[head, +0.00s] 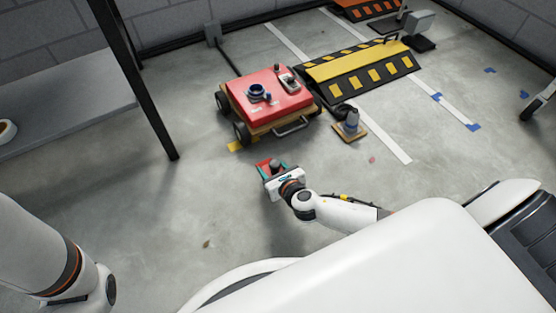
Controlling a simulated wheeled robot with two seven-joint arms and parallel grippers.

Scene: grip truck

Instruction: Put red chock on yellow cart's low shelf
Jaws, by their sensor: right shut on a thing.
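My right gripper (274,172), on the arm from the lower right, is low over the floor just in front of the cart. It is shut on a small red piece (263,164), which seems to be the red chock. The gripper hides much of it, and teal edges show around it. A wheeled cart (232,108) with a red top and a yellow-tan lower frame stands beyond the gripper, apart from it. No cart that is yellow all over shows, and the low shelf is hard to make out. My left arm shows at the lower left; its gripper is out of view.
A dark blue ring-shaped item and a small grey device lie on the red top. A wooden block with a dark fitting (350,130) stands right of the cart. A yellow-black ramp (365,70) lies behind it. A black post (140,80) stands left. Floor around the gripper is clear.

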